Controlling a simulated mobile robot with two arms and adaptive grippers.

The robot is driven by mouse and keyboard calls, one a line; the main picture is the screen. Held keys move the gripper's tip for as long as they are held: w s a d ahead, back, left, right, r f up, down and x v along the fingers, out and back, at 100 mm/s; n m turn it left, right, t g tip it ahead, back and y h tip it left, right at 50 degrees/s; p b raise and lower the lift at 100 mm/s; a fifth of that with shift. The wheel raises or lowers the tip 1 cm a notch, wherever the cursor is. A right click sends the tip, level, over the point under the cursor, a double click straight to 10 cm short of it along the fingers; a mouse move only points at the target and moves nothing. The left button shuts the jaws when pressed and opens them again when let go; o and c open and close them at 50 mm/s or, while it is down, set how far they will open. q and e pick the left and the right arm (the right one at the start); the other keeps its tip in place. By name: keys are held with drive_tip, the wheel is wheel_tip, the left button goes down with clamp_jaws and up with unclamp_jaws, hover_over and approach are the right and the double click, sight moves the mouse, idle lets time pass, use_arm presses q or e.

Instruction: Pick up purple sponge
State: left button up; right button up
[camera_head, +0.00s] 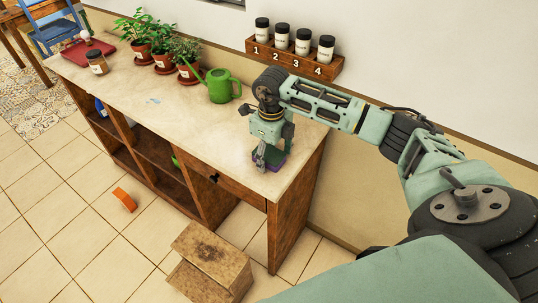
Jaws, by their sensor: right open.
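The purple sponge (274,164) lies on the right end of the countertop, near the front edge. It is small and mostly hidden under my right gripper. My right gripper (267,158) points down right at the sponge, with its jaws open. The picture does not show clearly whether the fingers are touching the sponge or are just above it. My right arm reaches in from the lower right. My left gripper is not in view.
A green watering can (222,87) stands left of my gripper. Potted plants (163,63), a jar (97,62) and a red tray (87,50) are farther left. A numbered rack (295,60) of jars is on the wall behind. A wooden step (211,256) stands below.

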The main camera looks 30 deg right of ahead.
sight(272, 154)
drive_tip(key=c, duration=0.8)
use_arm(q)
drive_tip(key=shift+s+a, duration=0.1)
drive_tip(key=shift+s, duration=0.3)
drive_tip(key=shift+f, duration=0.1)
use_arm(e)
drive_tip(key=shift+r, duration=0.1)
drive_tip(key=shift+r, duration=0.2)
drive_tip(key=r+b, duration=0.2)
drive_tip(key=r, duration=0.1)
drive_tip(key=shift+s+r, duration=0.2)
drive_tip(key=shift+r, duration=0.1)
use_arm(q)
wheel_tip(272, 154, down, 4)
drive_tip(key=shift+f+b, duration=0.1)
drive_tip(key=shift+b, duration=1.05)
use_arm(e)
drive_tip(key=s+r, duration=0.2)
drive_tip(key=s, duration=0.1)
drive_tip(key=s+r, duration=0.2)
drive_tip(key=s, duration=0.2)
drive_tip(key=s+a+r, duration=0.1)
drive_tip(key=s+r, duration=0.1)
drive_tip(key=s, duration=0.2)
drive_tip(key=shift+s+r, duration=0.15)
drive_tip(key=shift+r, duration=0.25)
